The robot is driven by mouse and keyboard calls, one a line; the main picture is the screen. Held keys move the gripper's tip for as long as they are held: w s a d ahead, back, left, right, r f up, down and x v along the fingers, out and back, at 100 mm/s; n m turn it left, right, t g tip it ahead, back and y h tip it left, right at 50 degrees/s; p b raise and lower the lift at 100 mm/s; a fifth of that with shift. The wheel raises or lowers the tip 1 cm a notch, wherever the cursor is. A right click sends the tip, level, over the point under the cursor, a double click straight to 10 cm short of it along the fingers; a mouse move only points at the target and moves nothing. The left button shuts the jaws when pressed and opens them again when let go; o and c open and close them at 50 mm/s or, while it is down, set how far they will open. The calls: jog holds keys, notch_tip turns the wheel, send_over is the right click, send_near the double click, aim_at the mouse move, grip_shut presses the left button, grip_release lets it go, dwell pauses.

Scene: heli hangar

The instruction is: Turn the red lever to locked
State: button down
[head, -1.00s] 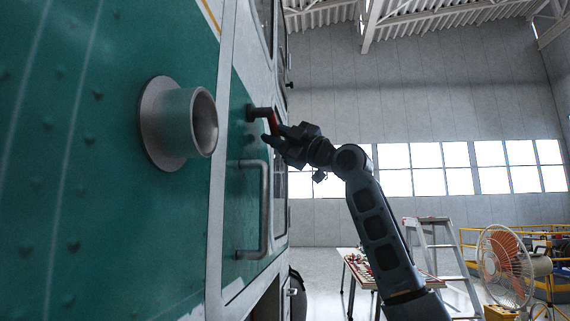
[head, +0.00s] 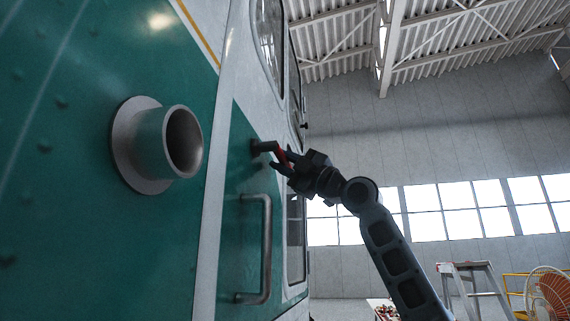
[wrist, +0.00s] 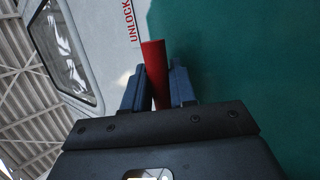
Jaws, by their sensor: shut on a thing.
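The red lever (head: 281,155) sits on the green door panel, on a dark pivot (head: 262,146) above the door handle. In the head view it points right and slightly down from the pivot. My gripper (head: 283,165) is at its outer end, shut on it. In the wrist view the red lever (wrist: 155,72) stands between the two blue-grey fingers of my gripper (wrist: 160,88). A red "UNLOCK" label (wrist: 131,20) shows on the pale surface left of the lever. No locked label is in view.
A vertical grey door handle (head: 265,250) stands out below the lever. A round metal pipe stub (head: 182,142) juts out at the left. A stepladder (head: 468,285), a fan (head: 548,292) and a table with small items (head: 382,308) stand at the lower right.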

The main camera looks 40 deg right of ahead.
jog(key=c, duration=1.3)
grip_release()
jog(key=b+v, duration=0.1)
jog(key=v, duration=0.6)
jog(key=shift+s+f, duration=0.2)
jog(key=shift+s, duration=0.15)
